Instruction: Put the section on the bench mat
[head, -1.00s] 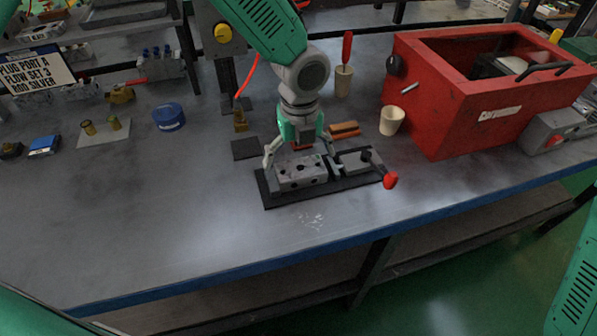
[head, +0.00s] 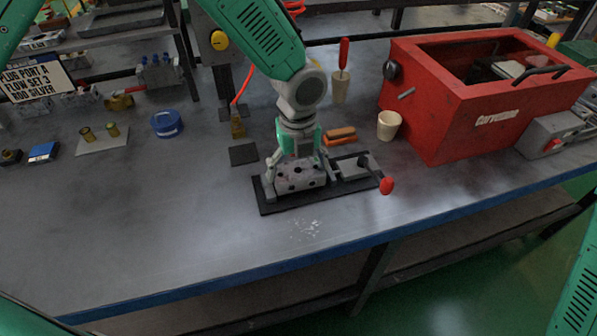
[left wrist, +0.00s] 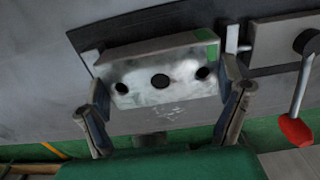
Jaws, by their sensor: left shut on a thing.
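The section is a grey metal block (head: 300,181) with dark round holes, at the left part of a black fixture plate (head: 290,205) on the bench. My left gripper (head: 299,174) comes down over it from above and is shut on it, one finger at each end. The left wrist view shows the block (left wrist: 150,96) between the two fingers, with a green patch at its upper right. I cannot tell whether it is clear of the plate. A small dark square mat (head: 243,154) lies bare behind and left of the fixture. My right gripper is not in view.
A clamp lever with a red knob (head: 386,186) stands at the fixture's right end. Orange-brown bars (head: 340,135), a cream cup (head: 389,125) and a large red box (head: 440,120) are behind and right. A brass fitting (head: 237,127) stands behind the mat. The bench's left front is clear.

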